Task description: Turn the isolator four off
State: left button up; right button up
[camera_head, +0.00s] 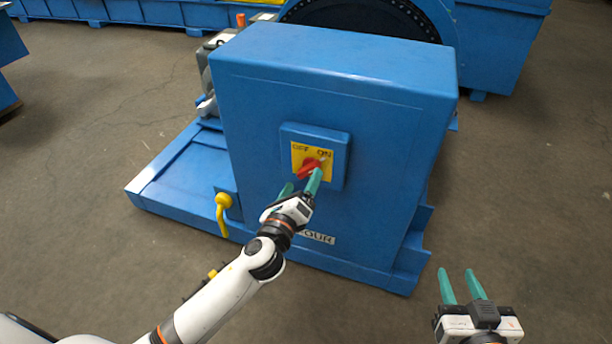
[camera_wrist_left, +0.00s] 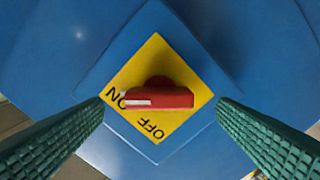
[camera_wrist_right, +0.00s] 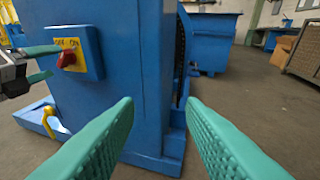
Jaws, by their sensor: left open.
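The isolator's red knob (camera_head: 309,167) sits on a yellow plate (camera_head: 327,173) marked OFF and ON, on the front of a blue cabinet (camera_head: 250,110). In the left wrist view the knob (camera_wrist_left: 170,98) lies level, and its white-marked end points at ON. My left gripper (camera_head: 300,186) is open just in front of the plate. Its fingers stand apart on either side of the knob, not visibly touching it. A label ending in "OUR" (camera_head: 320,237) is partly hidden by my left gripper. My right gripper (camera_head: 456,272) is open and empty, right of the cabinet.
A yellow bent handle (camera_head: 222,210) sticks out low on the cabinet, left of my left wrist. The blue base (camera_head: 165,195) spreads to the left. A large dark wheel (camera_head: 350,18) stands behind. The floor on the right is clear.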

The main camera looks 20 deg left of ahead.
aim_at(307, 174)
pick_arm(q)
jog(key=shift+w+d, duration=0.1)
jog(key=shift+w, duration=1.75)
pick_arm(e)
jog(key=shift+w+a+r+t+y, duration=0.15)
jog(key=shift+r+t, duration=0.25)
jog(key=shift+r, duration=0.1)
jog(key=shift+w+a+r+t+y, duration=0.1)
jog(key=shift+w+r+t+y, duration=0.05)
jog(key=shift+r+t, duration=0.3)
pick_arm(q)
jog(key=c, duration=1)
